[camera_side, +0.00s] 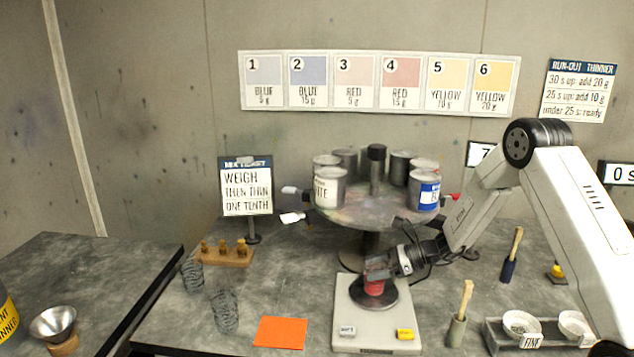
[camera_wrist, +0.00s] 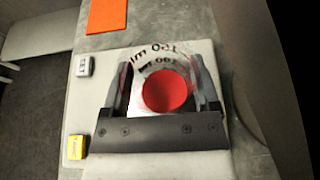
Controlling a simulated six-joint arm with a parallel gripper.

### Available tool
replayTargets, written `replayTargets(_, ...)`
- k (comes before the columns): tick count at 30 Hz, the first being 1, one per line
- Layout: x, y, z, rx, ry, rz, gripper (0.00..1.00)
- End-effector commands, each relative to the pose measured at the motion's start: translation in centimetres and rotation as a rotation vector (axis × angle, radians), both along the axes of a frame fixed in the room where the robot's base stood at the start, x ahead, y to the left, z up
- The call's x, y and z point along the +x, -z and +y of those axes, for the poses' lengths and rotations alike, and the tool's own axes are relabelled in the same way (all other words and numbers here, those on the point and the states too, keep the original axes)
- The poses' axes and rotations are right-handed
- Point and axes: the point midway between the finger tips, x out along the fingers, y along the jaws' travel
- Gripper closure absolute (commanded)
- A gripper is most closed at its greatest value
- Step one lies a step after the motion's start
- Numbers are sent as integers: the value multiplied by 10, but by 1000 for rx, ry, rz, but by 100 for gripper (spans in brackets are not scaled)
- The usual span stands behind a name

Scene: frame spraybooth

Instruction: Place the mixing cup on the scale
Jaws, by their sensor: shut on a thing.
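The mixing cup (camera_side: 374,287) is clear, with red paint inside. In the wrist view the cup (camera_wrist: 167,92) shows its red contents and ml markings. My gripper (camera_side: 377,270) is shut on it, one finger on each side. The cup is over the dark round pan (camera_side: 391,297) of the white scale (camera_side: 347,318). Its base looks at or very near the pan; I cannot tell whether it touches. The scale also shows in the wrist view (camera_wrist: 98,122), with a grey button and a yellow button.
An orange sheet (camera_side: 280,332) lies left of the scale. Behind is a round carousel (camera_side: 352,212) with several paint cans. Wire coils (camera_side: 226,312) stand at left.

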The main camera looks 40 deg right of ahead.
Motion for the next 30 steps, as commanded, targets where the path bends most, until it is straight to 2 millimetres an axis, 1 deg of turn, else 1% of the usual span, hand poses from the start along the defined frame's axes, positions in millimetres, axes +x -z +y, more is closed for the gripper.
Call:
replayTargets(7, 0, 3, 0, 0, 0, 0, 83)
replayTargets(8, 0, 3, 0, 0, 0, 0, 19)
replayTargets(9, 0, 3, 0, 0, 0, 0, 6)
replayTargets(10, 0, 3, 0, 0, 0, 0, 0)
replayTargets(22, 0, -1, 0, 0, 0, 0, 0)
replayTargets(26, -6, -4, -7, 0, 1, 0, 0)
replayTargets(30, -17, -11, -18, -1, 3, 1, 0)
